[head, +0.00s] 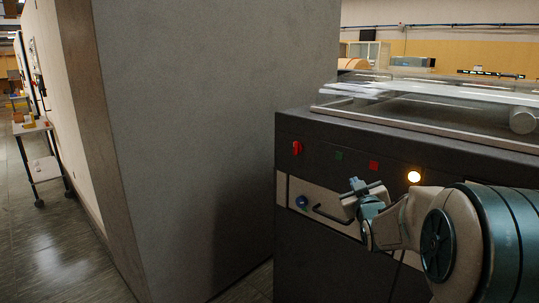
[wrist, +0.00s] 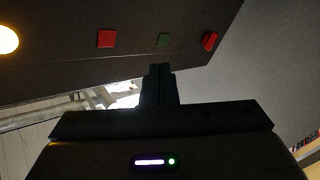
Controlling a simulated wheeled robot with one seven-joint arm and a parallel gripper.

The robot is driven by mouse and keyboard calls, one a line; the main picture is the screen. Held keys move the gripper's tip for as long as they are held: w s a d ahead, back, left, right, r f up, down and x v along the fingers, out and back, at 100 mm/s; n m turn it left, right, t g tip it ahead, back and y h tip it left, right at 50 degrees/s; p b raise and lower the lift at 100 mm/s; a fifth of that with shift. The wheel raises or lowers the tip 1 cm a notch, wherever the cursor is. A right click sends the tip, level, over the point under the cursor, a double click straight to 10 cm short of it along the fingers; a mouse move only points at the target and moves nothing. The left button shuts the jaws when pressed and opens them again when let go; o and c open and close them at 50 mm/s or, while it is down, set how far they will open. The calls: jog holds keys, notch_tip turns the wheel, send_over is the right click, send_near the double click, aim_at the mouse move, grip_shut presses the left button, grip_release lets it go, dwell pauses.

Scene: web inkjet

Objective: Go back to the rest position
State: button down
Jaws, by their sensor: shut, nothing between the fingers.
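My gripper (head: 355,184) is in front of the dark machine cabinet (head: 330,258), at the right of the head view.
The panel carries a red switch (head: 297,148), a green button (head: 339,155), a red button (head: 373,165) and a lit lamp (head: 414,176). A large grey block (head: 215,130) stands left of the cabinet. Open floor (head: 60,250) and a trolley (head: 40,150) lie far left.

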jog(key=s+a+f+m+g+p, duration=0.1)
jog(key=s+g, duration=0.4)
jog(key=s, duration=0.6)
jog(key=s+a+f+m+g+p, duration=0.1)
jog(key=s+a+f+g+p, duration=0.2)
jog(key=s, duration=0.9)
jog(key=s+a+f+m+g+y+p, duration=0.1)
jog(key=s+a+f+m+g+p, duration=0.1)
jog(key=s+a+g, duration=0.5)
jog(key=s, duration=0.5)
jog(key=shift+g+p, duration=0.3)
jog(key=shift+p, duration=0.05)
jog(key=shift+d, duration=0.1)
